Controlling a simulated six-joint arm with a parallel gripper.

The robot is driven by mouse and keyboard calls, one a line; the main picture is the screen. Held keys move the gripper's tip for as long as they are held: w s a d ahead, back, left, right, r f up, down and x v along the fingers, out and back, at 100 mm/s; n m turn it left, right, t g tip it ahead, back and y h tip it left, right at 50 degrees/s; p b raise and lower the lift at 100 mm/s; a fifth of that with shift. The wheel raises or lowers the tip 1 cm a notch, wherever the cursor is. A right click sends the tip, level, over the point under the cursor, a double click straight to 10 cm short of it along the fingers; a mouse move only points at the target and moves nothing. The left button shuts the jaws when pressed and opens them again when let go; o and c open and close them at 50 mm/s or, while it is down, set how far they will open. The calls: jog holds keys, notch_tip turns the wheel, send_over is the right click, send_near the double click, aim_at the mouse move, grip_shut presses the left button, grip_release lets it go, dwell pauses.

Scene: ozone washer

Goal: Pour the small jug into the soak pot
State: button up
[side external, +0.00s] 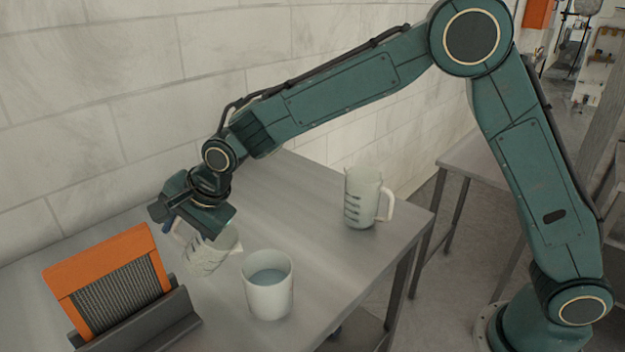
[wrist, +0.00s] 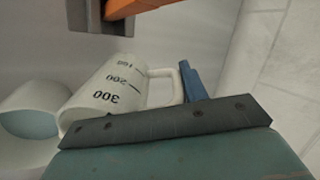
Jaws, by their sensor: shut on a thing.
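The small jug (side external: 207,256) is white with measuring marks and hangs tilted from my gripper (side external: 184,229), just left of the soak pot. In the wrist view the jug (wrist: 112,90) shows marks of 100, 200 and 300, with its handle on the right beside a blue finger of my gripper (wrist: 188,82). The gripper is shut on the jug, apparently at the handle; the exact contact is partly hidden. The soak pot (side external: 268,301) is a white cup standing upright on the table, with bluish liquid inside. A rounded pale vessel, likely the pot (wrist: 36,97), shows beside the jug's mouth in the wrist view. No stream is visible.
A larger white marked jug (side external: 361,203) stands upright farther back on the metal table (side external: 320,240). An orange-framed filter (side external: 118,290) stands in a dark grey holder (side external: 150,327) at the front left. A tiled wall (side external: 90,110) runs behind the table.

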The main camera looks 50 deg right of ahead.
jog(key=shift+w+a+f+g+h, duration=0.1)
jog(key=shift+w+a+g+h, duration=0.25)
jog(key=shift+w+g, duration=0.25)
jog(key=shift+w+a+f+g+h, duration=0.1)
jog(key=shift+w+a+g+h, duration=0.1)
jog(key=shift+w+g+h, duration=0.3)
jog(key=shift+w+a+r+g, duration=0.1)
jog(key=shift+w+r+g, duration=0.15)
jog(key=shift+g, duration=0.15)
jog(key=shift+w+a+r+g+h, duration=0.2)
jog(key=shift+w+r+g+h, duration=0.2)
jog(key=shift+g, duration=0.2)
jog(key=shift+w+a+f+g, duration=0.1)
jog(key=shift+w+g, duration=0.1)
jog(key=shift+g, duration=0.4)
jog(key=shift+w+h, duration=0.3)
jog(key=shift+h, duration=0.05)
jog(key=shift+s+a+f+g, duration=0.1)
jog(key=shift+a+g, duration=0.05)
jog(key=shift+g, duration=0.25)
